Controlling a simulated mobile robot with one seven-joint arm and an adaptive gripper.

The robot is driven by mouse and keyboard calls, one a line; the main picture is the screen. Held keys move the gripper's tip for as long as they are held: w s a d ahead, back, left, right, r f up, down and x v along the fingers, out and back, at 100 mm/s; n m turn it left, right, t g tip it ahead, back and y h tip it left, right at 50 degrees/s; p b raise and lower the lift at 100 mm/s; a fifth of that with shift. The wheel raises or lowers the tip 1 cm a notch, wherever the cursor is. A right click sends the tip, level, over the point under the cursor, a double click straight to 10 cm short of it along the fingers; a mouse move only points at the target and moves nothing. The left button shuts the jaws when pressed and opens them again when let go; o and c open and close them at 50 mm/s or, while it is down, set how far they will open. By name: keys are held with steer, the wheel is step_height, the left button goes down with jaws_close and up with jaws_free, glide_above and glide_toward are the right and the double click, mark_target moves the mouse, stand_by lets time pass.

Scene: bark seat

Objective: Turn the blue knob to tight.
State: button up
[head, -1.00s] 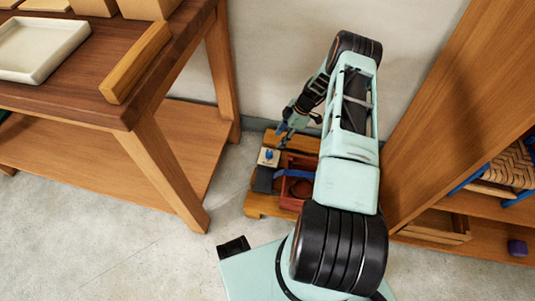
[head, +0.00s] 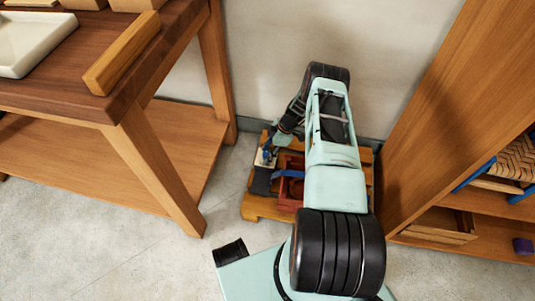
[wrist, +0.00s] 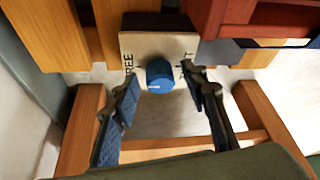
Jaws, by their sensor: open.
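The blue knob (wrist: 160,75) sits on a beige plate (wrist: 135,42) in the wrist view. The plate reads "FREE" on the left; the word on the right is partly covered by a finger. A small pale mark shows on the knob's lower face. My gripper (wrist: 160,88) is open, with one blue-padded finger on each side of the knob. A gap shows on the left; whether the right finger touches cannot be told. In the head view my gripper (head: 268,150) is low over the plate (head: 260,160), and the knob is mostly hidden.
The plate is on a low wooden stand (head: 255,207) by the wall, beside a red box (head: 290,190) and a dark grey piece (head: 261,182). A wooden table (head: 150,150) stands left and a shelf unit (head: 450,130) right. Open floor lies in front left.

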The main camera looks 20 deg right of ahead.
steer(key=shift+c, duration=0.2)
jaws_close()
